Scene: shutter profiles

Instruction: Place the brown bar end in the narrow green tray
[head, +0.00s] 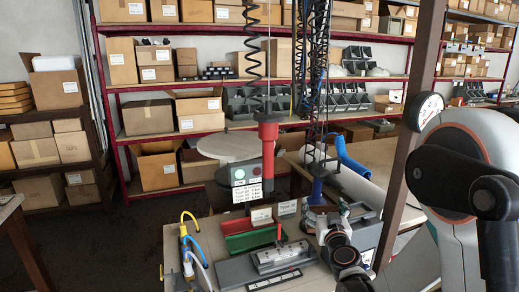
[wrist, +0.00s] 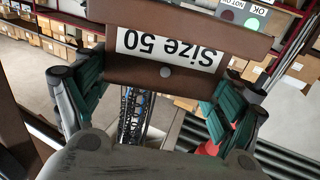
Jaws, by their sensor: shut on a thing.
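My gripper (wrist: 165,84) shows in the wrist view with its two green-padded fingers on either side of a brown piece, which I take to be the brown bar end (wrist: 120,72). The fingers are shut on it. It carries a white label reading "Size 50", upside down in this view. In the head view my wrist is over the right of the workbench, and the held piece cannot be made out there. The narrow green tray (head: 250,239) lies on the bench, left of my gripper, and looks empty.
A red tray (head: 243,225) lies just behind the green one. A grey fixture (head: 277,257) with a red upright lever stands in front. Yellow and blue hoses (head: 188,245) are at the left. A red hanging tool (head: 268,140) and coiled cables hang above the bench.

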